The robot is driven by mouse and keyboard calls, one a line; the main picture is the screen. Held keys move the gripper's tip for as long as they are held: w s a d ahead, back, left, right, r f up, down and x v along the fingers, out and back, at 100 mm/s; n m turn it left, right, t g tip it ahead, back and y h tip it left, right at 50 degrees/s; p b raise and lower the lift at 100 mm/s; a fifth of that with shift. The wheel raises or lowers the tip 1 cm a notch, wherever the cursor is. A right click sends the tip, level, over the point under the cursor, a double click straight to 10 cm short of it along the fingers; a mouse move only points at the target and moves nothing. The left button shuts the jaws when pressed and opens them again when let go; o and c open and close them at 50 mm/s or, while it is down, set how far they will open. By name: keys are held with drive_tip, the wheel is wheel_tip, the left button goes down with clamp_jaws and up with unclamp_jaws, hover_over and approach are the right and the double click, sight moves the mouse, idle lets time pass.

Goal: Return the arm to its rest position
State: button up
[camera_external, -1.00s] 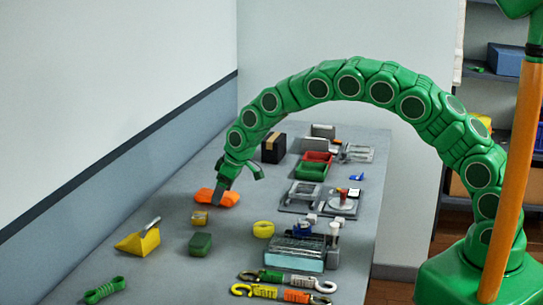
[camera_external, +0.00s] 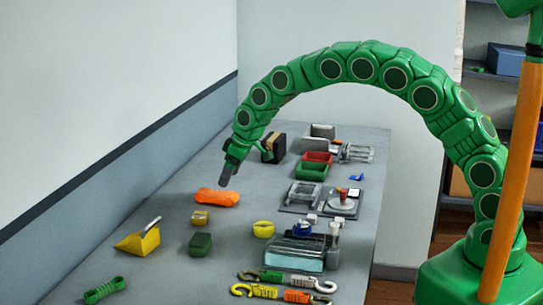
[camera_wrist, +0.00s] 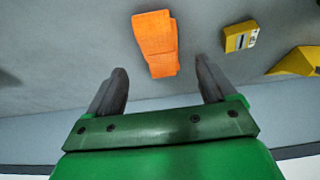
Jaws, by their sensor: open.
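My gripper (camera_external: 245,167) is at the end of my green segmented arm, which arches over the grey table (camera_external: 150,272). The gripper is open and empty, above the table and just above the orange folded strap (camera_external: 217,197). In the wrist view my two dark fingers (camera_wrist: 163,85) stand apart with nothing between their tips. The orange strap (camera_wrist: 155,43) lies flat on the table beyond the fingertips, apart from them.
A yellow wedge (camera_external: 140,240), a small yellow box (camera_external: 200,217), a green block (camera_external: 201,244) and a yellow ring (camera_external: 263,229) lie nearby. A black box (camera_external: 273,147) stands close behind the gripper. Hooked straps (camera_external: 283,294) lie at the front. The wall borders the left.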

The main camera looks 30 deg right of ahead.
drive_tip(key=s+d+r+m+g+h, duration=0.15)
drive_tip(key=s+d+r, duration=0.3)
drive_tip(key=d, duration=0.55)
drive_tip(key=s+d+r+m+h, duration=0.1)
drive_tip(key=s+d+r+m, duration=0.15)
drive_tip(key=s+d, duration=0.6)
drive_tip(key=s+d+r+m+h, duration=0.15)
drive_tip(key=d+r, duration=0.35)
drive_tip(key=d, duration=0.8)
drive_tip(key=s+d+r+m+g, duration=0.1)
drive_tip(key=s+d, duration=0.5)
drive_tip(key=s, duration=0.5)
drive_tip(key=s+d+r+m+g, duration=0.1)
drive_tip(key=s+d, duration=0.5)
drive_tip(key=s, duration=0.4)
drive_tip(key=s+m+g, duration=0.1)
drive_tip(key=s, duration=1.2)
drive_tip(key=shift+s+f+y, duration=0.15)
drive_tip(key=shift+s+y, duration=0.1)
drive_tip(key=shift+y, duration=0.15)
